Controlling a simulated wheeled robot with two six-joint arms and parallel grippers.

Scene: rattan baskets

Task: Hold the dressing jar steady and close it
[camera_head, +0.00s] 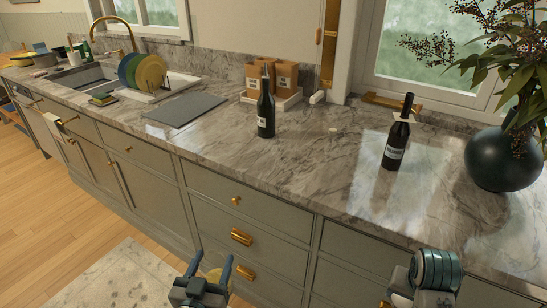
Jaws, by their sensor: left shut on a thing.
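My left gripper (211,268) is at the bottom edge, in front of the drawers and below the counter top. Its two blue fingers are shut on a small yellowish, rounded thing (216,279), which looks like the dressing jar. The gripper body covers much of it, so I cannot tell its shape or whether it is closed. A small pale disc (333,130), perhaps a lid, lies flat on the marble counter (300,160). On the right, part of my right arm shows at the bottom edge; its gripper fingers are not visible.
Two dark bottles (265,110) (397,140) stand on the counter. A dark round vase (503,160) with branches stands at the right. A grey board (186,110), a dish rack with plates (150,74) and a white tray with brown boxes (284,100) are further left. The counter's front middle is clear.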

